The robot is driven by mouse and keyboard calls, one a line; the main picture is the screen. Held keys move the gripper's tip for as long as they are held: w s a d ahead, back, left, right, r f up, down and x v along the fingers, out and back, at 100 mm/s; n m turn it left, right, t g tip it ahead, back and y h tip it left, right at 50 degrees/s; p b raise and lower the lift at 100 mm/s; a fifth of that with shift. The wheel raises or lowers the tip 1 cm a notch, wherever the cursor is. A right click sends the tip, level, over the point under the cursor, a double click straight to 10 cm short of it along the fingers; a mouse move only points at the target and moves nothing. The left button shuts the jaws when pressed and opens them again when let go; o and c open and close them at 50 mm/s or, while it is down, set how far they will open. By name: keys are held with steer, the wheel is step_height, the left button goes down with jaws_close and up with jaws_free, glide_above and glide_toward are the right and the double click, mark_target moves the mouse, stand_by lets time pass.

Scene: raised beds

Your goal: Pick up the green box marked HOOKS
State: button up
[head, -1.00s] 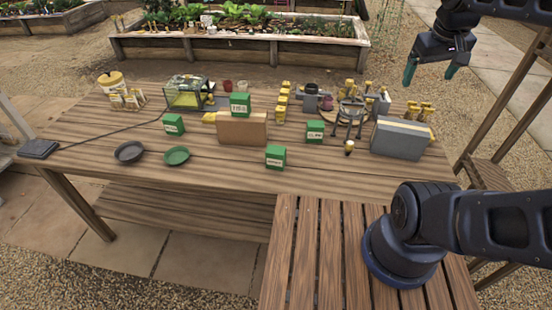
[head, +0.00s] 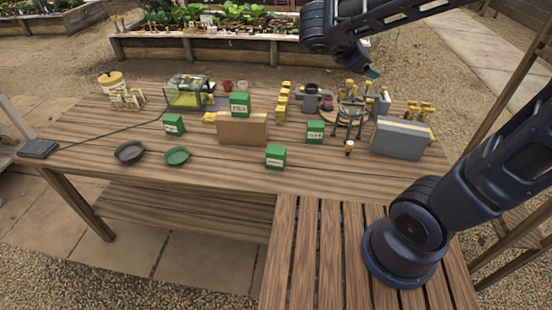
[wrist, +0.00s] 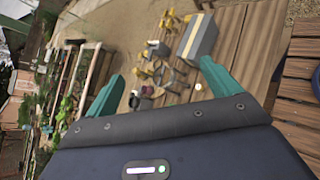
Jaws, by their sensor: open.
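Several small green boxes with white labels stand on the wooden table in the head view: one at the left (head: 173,124), one behind the cardboard-brown block (head: 240,105), one at the front middle (head: 275,158) and one to its right (head: 314,131). The lettering is too small to tell for sure which is marked HOOKS. My gripper (head: 373,71) is raised above the back right of the table, apart from all the boxes. In the wrist view its teal fingers (wrist: 161,84) are spread wide with nothing between them.
The brown block (head: 243,129) hides part of a green box. A grey case (head: 400,139) and a metal tripod stand (head: 350,115) are at the right. The table's front strip is mostly clear.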

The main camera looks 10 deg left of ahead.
steer(key=s+a+r+n+t+y, duration=0.1)
steer(key=s+a+n+t+y, duration=0.5)
steer(key=a, duration=0.6)
steer(key=s+a+n+t+y, duration=0.1)
steer(key=s+a+n+t, duration=0.15)
steer(key=a+n, duration=0.75)
steer(key=m, duration=0.2)
glide_toward(277, 147)
steer(key=shift+s+d+f+t, duration=0.1)
steer(key=shift+s+f+t, duration=0.1)
steer(key=shift+f, duration=0.25)
steer(key=shift+s+d+f+t, duration=0.1)
steer(key=shift+d+f+t, duration=0.05)
steer(key=shift+f, duration=0.3)
steer(key=shift+w+f, duration=0.1)
steer(key=shift+w, duration=0.1)
steer(key=w, duration=0.5)
steer(key=shift+d, duration=0.2)
steer(key=shift+w+a+r, duration=0.1)
steer(key=shift+w, duration=1.25)
steer(key=shift+w+r, duration=0.1)
steer(key=shift+w, duration=1.3)
steer(key=c, duration=1.1)
